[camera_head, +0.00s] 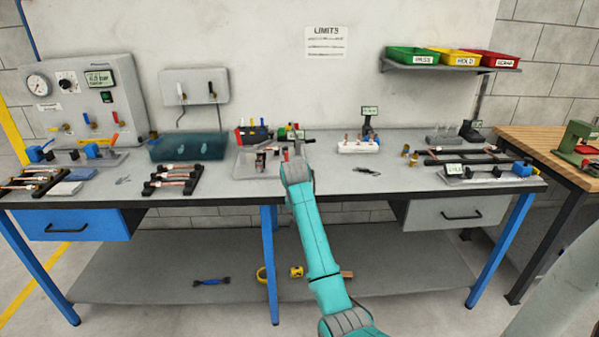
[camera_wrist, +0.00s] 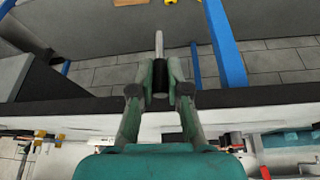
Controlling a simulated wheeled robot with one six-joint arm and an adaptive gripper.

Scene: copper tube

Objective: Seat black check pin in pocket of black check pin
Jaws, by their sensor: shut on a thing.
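My gripper (camera_wrist: 160,88) is shut on the black check pin (camera_wrist: 160,78) in the wrist view. Its black grip sits between the fingers, and its thin grey shaft points toward the top of that picture, past the fingertips. In the head view my gripper (camera_head: 298,147) is over the middle of the bench, where the pin is too small to make out. A red and black holder (camera_head: 252,134) with coloured handles stands just left of it. I cannot tell which pocket belongs to the black pin. The wrist view does not show the pocket clearly.
A grey plate with small fixtures (camera_head: 246,165) lies left of my gripper. A white block with fittings (camera_head: 357,147) and a small display stand (camera_head: 369,116) are to the right. A blue-green tray (camera_head: 188,147) and a tube rack (camera_head: 171,181) are further left.

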